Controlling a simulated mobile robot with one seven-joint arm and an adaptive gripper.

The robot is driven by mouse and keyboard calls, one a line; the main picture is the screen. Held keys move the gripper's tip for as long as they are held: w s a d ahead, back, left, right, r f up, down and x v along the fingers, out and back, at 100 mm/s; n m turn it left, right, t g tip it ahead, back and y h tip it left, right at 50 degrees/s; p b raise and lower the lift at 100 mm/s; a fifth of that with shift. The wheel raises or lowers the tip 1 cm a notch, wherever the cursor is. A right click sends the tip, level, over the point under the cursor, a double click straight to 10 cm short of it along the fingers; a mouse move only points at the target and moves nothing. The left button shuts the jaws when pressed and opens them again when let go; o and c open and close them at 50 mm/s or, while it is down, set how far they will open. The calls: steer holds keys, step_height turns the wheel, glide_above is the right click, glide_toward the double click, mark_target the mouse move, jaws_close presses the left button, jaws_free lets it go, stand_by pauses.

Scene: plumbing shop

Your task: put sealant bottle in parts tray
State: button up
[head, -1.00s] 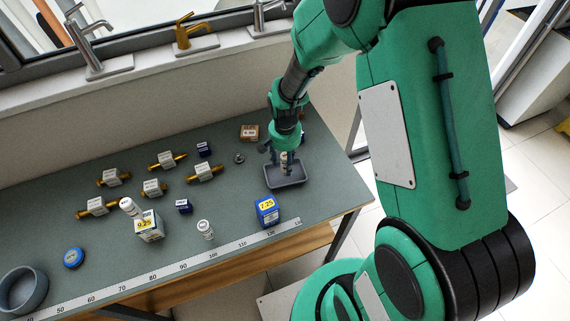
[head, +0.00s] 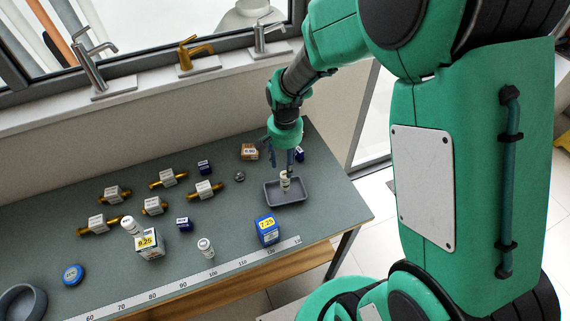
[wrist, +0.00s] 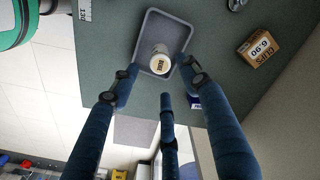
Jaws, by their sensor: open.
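A small white bottle (head: 285,181), which I take for the sealant bottle, stands in the grey parts tray (head: 302,199) at the right end of the bench. In the wrist view the bottle (wrist: 160,60) shows its labelled top and stands inside the rim of the tray (wrist: 143,30). My gripper (head: 283,158) is just above the bottle. Its blue fingers (wrist: 158,80) are spread and grip nothing. Whether the bottle touches the tray wall is hard to tell.
Another white bottle (head: 206,247) stands near the ruler strip (head: 185,293), and one more (head: 131,226) is by the 9.25 box (head: 150,246). A blue 7.25 box (head: 267,230) is in front of the tray. A brown 6.90 box (head: 249,152) and brass fittings (head: 204,190) lie behind and left.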

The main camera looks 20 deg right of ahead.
stand_by(0.4)
steer(key=shift+r, duration=0.55)
steer(key=s+a+r+n+t, duration=0.1)
steer(key=s+r, duration=0.3)
steer(key=r, duration=0.3)
steer(key=s+a+r+n+t, duration=0.15)
steer(key=s+r, duration=0.25)
steer(key=r, duration=0.4)
steer(key=s+r+n+t, duration=0.1)
steer(key=s+r+n, duration=0.1)
steer(key=s+r, duration=0.4)
steer(key=s+r+n+t, duration=0.2)
steer(key=s+r, duration=0.4)
steer(key=s, duration=0.2)
steer(key=shift+a+r, duration=0.15)
steer(key=shift+a, duration=0.1)
step_height(320, 180, down, 3)
steer(key=b, duration=0.3)
